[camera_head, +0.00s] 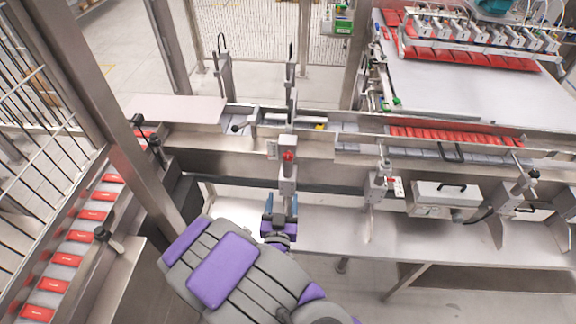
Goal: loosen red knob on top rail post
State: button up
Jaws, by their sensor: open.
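The red knob (288,156) sits on the front of a grey metal post (287,180) at the middle of the rail (230,158). The post continues upward as a thin upright above the rail. My gripper (281,207) is below the knob in the picture, in front of the lower end of the post. Its two bluish fingers point up and away from me, spread apart, with nothing seen held between them. The gripper looks apart from the knob; the exact depth gap cannot be told.
A conveyor with red packs (455,136) runs behind the rail at right. A second conveyor (72,245) carries red packs at left, beside a steel frame post (130,165). Another clamp post (379,185) and a grey box (443,196) stand right of the knob.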

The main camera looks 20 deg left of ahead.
jog(key=b, duration=0.3)
send_near(288, 158)
jog(key=x, duration=0.7)
jog(key=shift+w+d, duration=0.15)
jog(key=shift+w, duration=0.1)
jog(key=shift+w+a, duration=0.3)
jog(key=shift+w, duration=0.1)
jog(key=shift+w+a+f, duration=0.1)
jog(key=shift+a, duration=0.15)
jog(key=shift+d, duration=0.3)
jog(key=c, duration=0.5)
jog(key=shift+a, duration=0.1)
jog(key=c, duration=0.5)
